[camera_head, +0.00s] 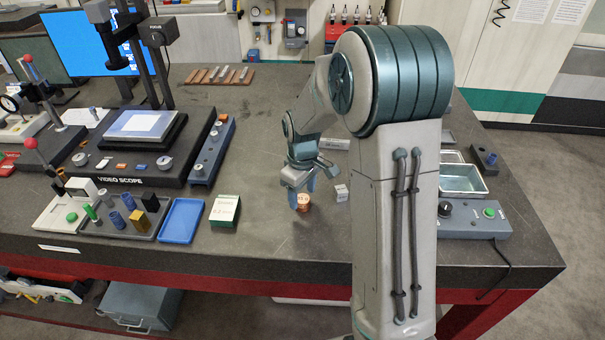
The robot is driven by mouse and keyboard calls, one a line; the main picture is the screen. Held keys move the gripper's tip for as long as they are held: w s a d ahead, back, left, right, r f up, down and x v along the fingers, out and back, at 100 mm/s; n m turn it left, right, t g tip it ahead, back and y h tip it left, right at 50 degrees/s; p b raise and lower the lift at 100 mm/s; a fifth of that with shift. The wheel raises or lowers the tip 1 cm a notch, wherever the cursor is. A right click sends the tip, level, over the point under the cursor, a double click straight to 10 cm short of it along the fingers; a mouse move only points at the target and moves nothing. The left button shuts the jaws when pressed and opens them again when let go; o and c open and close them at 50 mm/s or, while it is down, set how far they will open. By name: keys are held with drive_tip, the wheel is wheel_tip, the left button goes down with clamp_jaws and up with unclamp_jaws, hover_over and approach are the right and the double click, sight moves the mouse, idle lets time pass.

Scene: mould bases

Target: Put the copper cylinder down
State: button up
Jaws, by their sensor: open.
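The copper cylinder (304,203) is a small orange-brown piece with pale marks on its top. It stands upright on the dark table, near the middle of the view. My gripper (302,194) points down right at it, its blue fingers just above and beside the cylinder. The fingers are open. They overlap the cylinder in the picture, and I cannot tell whether either one touches it.
A small white cube (341,193) stands close on the right. A green and white box (225,211) and a blue tray (181,221) lie to the left. Metal trays (462,179) and a button box (470,219) are at the right. The table in front is clear.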

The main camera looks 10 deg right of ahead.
sight(302, 198)
wheel_tip(302, 198, up, 9)
drive_tip(key=b, duration=0.1)
drive_tip(key=s+r+m+t, duration=0.2)
drive_tip(key=s+m, duration=0.1)
drive_tip(key=s, duration=0.7)
drive_tip(key=s+r+m+t, duration=0.1)
drive_tip(key=s+r+m, duration=0.2)
drive_tip(key=s, duration=0.8)
drive_tip(key=shift+s+m+t, duration=0.25)
drive_tip(key=shift+m+t, duration=0.15)
drive_tip(key=shift+m, duration=0.4)
drive_tip(key=shift+d+r, duration=0.1)
